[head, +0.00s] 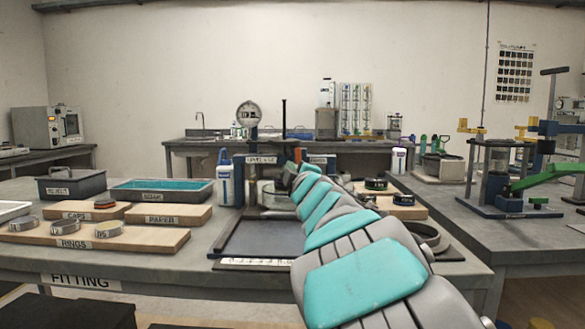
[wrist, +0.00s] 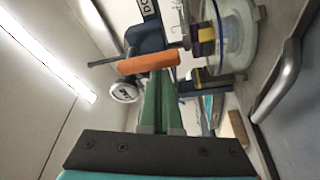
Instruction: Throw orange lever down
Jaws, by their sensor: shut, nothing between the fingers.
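The orange lever (wrist: 148,63) shows in the wrist view as a thick orange handle across the picture, just beyond the fingertips. In the head view the orange lever (head: 298,154) is a small upright orange piece on the bench device, partly hidden by my arm. My gripper (wrist: 160,74) has green fingers, shut together and empty, with the tips close to the handle's side. I cannot tell whether they touch it. In the head view my arm hides the fingers. A round dial gauge (head: 249,113) stands on the device and also shows in the wrist view (wrist: 125,92).
Wooden boards with rings (head: 150,245) and a teal-lined tray (head: 163,191) lie to the left. A white bottle (head: 226,182) stands left of the device. A dark flat tray (head: 262,238) lies in front. A green-handled press (head: 545,178) stands on the right bench.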

